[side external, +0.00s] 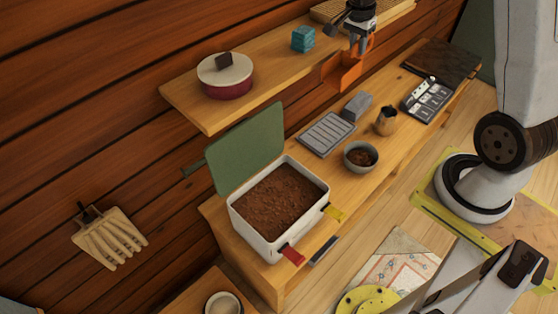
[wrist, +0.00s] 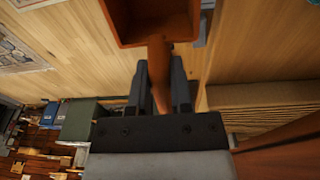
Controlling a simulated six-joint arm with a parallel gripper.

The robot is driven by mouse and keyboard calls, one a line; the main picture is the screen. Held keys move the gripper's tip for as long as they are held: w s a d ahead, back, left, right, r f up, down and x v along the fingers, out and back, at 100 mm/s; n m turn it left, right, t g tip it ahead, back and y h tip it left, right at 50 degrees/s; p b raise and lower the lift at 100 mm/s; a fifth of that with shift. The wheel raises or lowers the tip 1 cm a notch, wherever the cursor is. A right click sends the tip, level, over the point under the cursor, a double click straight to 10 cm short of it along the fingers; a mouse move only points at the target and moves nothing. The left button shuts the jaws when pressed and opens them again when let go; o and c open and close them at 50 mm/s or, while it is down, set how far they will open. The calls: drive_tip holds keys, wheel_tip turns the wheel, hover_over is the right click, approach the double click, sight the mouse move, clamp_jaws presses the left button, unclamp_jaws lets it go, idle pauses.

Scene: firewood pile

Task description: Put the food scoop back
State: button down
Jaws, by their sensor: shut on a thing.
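My gripper (side external: 358,40) is at the top of the side external view, in front of the upper shelf. It is shut on the handle of the orange food scoop (side external: 345,76), whose bowl hangs below the jaws. In the wrist view the scoop's square bowl (wrist: 155,22) is at the top, cut off by the frame, and its handle runs down between the fingers (wrist: 160,88). A white bin (side external: 241,222) holding brown granules (side external: 280,195) stands on the lower bench, its green lid (side external: 243,148) open.
The upper shelf (side external: 265,65) carries a round red tin (side external: 228,82) and a teal cube (side external: 303,39). The lower bench holds a grey bowl (side external: 360,157), a small jug (side external: 386,121), a slatted grey tray (side external: 327,134) and a dark tray (side external: 428,99). A wooden rake-like piece (side external: 112,236) hangs at left.

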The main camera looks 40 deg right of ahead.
wheel_tip(320, 180, down, 34)
drive_tip(key=y, duration=0.1)
drive_tip(key=shift+y, duration=0.4)
drive_tip(key=shift+f, duration=2.85)
drive_tip(key=shift+f, duration=0.1)
drive_tip(key=shift+f, duration=2)
drive_tip(key=shift+f, duration=0.6)
